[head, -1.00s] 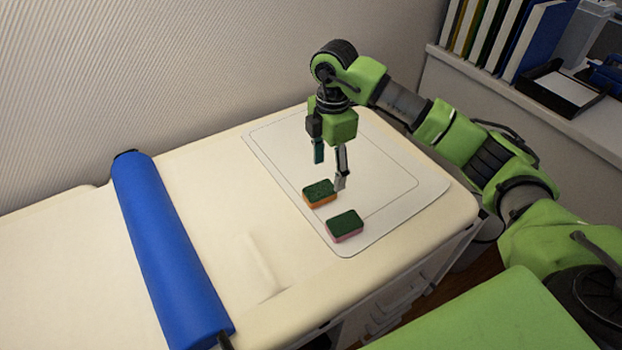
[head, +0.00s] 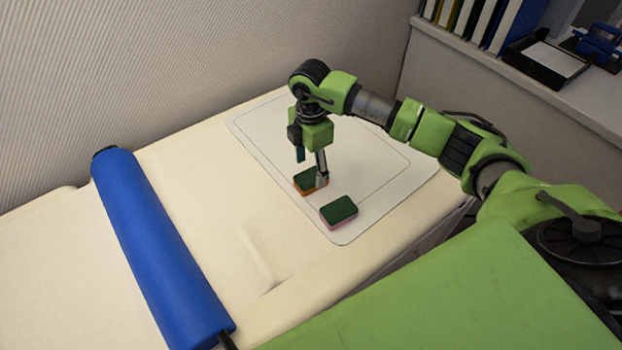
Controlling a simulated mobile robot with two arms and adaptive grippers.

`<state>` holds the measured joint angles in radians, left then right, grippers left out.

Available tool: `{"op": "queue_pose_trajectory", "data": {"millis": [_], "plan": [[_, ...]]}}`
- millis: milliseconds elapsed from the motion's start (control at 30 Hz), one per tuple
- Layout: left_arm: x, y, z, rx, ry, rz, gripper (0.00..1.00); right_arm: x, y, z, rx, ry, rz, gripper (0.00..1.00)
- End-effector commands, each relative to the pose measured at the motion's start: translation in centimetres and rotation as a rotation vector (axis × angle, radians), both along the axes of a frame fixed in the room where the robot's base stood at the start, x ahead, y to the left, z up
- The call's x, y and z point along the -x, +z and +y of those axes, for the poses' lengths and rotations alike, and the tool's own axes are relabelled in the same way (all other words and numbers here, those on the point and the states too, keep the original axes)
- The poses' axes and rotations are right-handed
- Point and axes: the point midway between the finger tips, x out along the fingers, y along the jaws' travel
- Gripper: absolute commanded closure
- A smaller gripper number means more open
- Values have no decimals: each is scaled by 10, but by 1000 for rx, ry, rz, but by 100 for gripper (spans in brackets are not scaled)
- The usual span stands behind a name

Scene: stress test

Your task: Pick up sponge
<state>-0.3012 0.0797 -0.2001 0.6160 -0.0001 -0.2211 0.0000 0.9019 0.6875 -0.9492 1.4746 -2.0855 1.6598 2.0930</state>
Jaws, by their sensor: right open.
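Two sponges lie flat on a white mat (head: 385,160). The farther one is an orange sponge (head: 306,184) with a dark green top. The nearer one is a pink sponge (head: 338,212), also with a dark green top. My right gripper (head: 311,170) is open and points down at the orange sponge. One fingertip is beside its right end and hides part of it. The other finger is behind it. I cannot tell whether either finger touches it. My left gripper is not in view.
The mat lies on a cream padded table (head: 215,170). A blue roll (head: 160,245) lies across the table at the left. A shelf with binders (head: 480,20) and a black paper tray (head: 548,62) is at the upper right. The table between roll and mat is clear.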

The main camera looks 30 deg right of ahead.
Motion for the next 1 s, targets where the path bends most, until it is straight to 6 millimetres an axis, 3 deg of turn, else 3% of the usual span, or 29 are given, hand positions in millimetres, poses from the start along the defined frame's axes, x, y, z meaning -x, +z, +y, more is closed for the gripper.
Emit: {"op": "queue_pose_trajectory", "data": {"millis": [100, 300, 567, 700, 1000], "plan": [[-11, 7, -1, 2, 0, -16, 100, 0, -18, -2, 1, -1, 5, 42], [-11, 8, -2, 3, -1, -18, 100, -1, -42, -3, 1, -1, 2, 42], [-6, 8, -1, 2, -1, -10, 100, -1, -45, -2, 1, 0, 1, 42], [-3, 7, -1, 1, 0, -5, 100, -1, -45, -2, 1, 0, 1, 67], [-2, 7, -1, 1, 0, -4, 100, -1, -45, -2, 1, 0, 1, 69]]}}
